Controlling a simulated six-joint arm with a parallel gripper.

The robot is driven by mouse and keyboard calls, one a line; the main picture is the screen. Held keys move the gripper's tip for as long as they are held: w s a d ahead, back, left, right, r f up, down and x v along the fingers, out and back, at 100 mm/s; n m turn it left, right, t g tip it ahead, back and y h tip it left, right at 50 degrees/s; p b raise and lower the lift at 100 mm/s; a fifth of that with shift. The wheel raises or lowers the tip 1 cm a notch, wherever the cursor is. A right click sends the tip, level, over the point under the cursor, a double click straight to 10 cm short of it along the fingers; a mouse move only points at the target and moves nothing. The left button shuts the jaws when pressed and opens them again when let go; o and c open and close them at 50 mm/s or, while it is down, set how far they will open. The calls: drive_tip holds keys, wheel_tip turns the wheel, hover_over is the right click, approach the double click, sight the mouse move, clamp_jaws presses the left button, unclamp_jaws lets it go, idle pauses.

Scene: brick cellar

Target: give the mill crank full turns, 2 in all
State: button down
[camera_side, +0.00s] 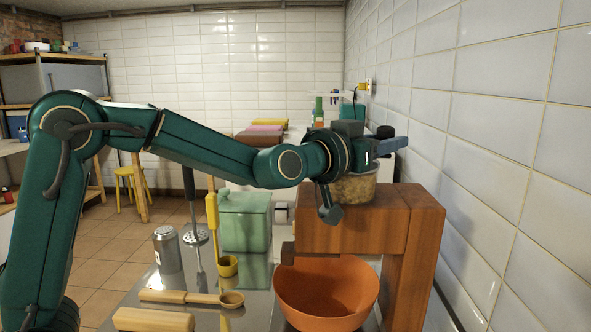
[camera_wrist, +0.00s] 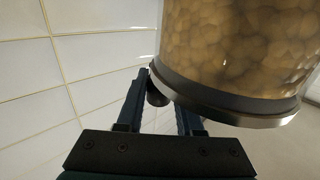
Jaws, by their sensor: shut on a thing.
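The mill has a reddish wooden body (camera_side: 350,228), with a hopper (camera_side: 354,188) of pale round pieces on top. The hopper fills the upper right of the wrist view (camera_wrist: 240,50), with a metal rim below it. My gripper (camera_side: 384,145) is beside the hopper's upper part in the side view. In the wrist view my gripper (camera_wrist: 160,103) has its two fingers around the dark crank knob (camera_wrist: 157,96), close to the hopper's rim. The knob also shows as a dark end (camera_side: 386,131) in the side view. The crank's arm is mostly hidden.
An orange bowl (camera_side: 326,292) stands under the mill. The tiled wall (camera_side: 500,150) is close on the right.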

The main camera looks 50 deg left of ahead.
drive_tip(key=c, duration=0.5)
unclamp_jaws()
drive_tip(key=shift+r, duration=0.1)
drive_tip(key=shift+c, duration=0.2)
drive_tip(key=shift+s, duration=2.6)
